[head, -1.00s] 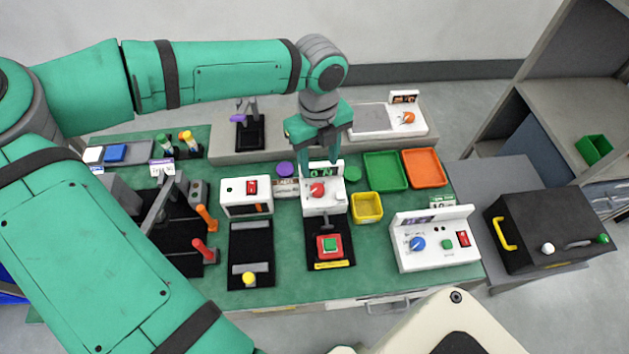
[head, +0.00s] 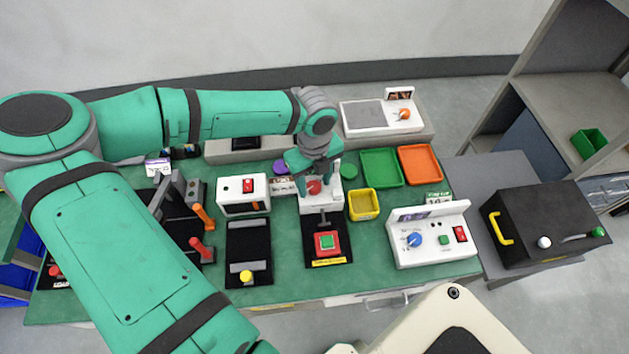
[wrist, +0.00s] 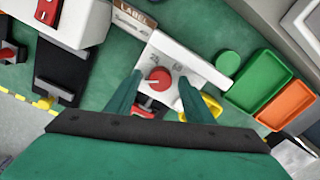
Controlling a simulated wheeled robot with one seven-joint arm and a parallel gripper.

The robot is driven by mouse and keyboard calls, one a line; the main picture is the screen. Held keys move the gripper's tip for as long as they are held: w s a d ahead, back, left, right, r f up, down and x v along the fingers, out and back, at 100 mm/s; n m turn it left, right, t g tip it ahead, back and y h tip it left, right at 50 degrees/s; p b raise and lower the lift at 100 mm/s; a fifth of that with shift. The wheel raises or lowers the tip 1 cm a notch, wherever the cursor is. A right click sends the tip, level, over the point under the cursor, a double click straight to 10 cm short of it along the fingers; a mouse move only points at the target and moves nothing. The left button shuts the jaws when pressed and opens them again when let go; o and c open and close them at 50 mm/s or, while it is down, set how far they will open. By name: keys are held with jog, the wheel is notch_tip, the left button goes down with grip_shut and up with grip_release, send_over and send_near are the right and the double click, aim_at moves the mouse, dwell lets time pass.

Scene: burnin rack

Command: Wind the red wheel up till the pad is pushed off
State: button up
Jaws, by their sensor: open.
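A small round red knob (head: 313,187) sits on the front of a white box (head: 321,204) on the green bench. It is the red wheel-like part nearest my gripper, and it shows in the wrist view (wrist: 158,78) with a pointer ridge. My gripper (head: 317,181) points down over the box. In the wrist view its two green fingers (wrist: 160,80) are open, one on each side of the knob. I cannot tell whether they touch it. A red block with a green top (head: 327,242) sits on a black base in front. I cannot tell which thing is the pad.
A yellow bin (head: 364,204), a green tray (head: 381,167) and an orange tray (head: 420,165) lie right of the box. A white box with a red switch (head: 243,193) stands left. A white panel with a blue knob (head: 433,240) stands front right.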

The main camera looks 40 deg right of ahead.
jog(key=shift+w, duration=0.1)
jog(key=c, duration=1)
jog(key=shift+c, duration=0.2)
